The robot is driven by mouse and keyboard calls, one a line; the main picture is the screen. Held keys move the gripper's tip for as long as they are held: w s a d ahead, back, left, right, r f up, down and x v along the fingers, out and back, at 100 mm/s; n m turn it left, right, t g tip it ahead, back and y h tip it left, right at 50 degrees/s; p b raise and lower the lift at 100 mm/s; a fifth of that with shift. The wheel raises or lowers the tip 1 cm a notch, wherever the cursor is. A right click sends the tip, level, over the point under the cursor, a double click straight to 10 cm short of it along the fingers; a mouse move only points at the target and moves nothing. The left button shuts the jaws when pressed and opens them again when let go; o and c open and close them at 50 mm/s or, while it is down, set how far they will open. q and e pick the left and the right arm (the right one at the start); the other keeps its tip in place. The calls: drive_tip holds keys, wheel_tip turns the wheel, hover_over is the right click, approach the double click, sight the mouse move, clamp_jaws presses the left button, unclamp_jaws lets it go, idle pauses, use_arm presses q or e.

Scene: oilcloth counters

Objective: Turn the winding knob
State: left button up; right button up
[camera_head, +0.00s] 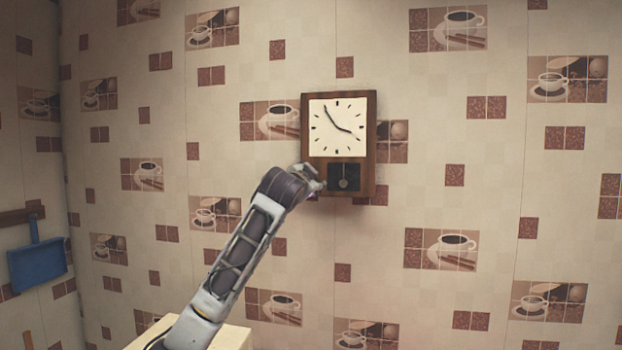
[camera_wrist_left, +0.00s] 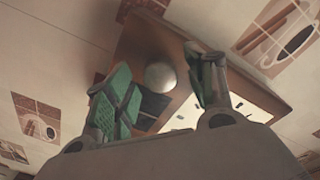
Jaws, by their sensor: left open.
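A brown wooden wall clock (camera_head: 369,140) with a white square face and a small dark pendulum window hangs on the wall. In the left wrist view the clock (camera_wrist_left: 185,45) appears tilted. A round, pale grey winding knob (camera_wrist_left: 160,76) stands on its case there, beside the dark window. My left gripper (camera_head: 314,178) is at the clock's lower left edge, with the arm reaching up from below. Its two green-padded fingers are open, one on each side of the knob in the left wrist view; whether they touch it I cannot tell. In the head view the knob is hidden. My right gripper is not in view.
The wall around the clock is tiled with coffee-cup patterns and is clear. A blue dustpan (camera_head: 37,263) hangs from a wooden rail (camera_head: 20,215) on the left wall. A pale yellow block-like surface (camera_head: 232,337) shows at the bottom, behind my left arm.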

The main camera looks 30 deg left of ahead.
use_arm(q)
drive_tip(key=shift+x, duration=0.8)
drive_tip(key=c, duration=1.1)
drive_tip(key=shift+o, duration=0.2)
drive_tip(key=shift+p, duration=0.3)
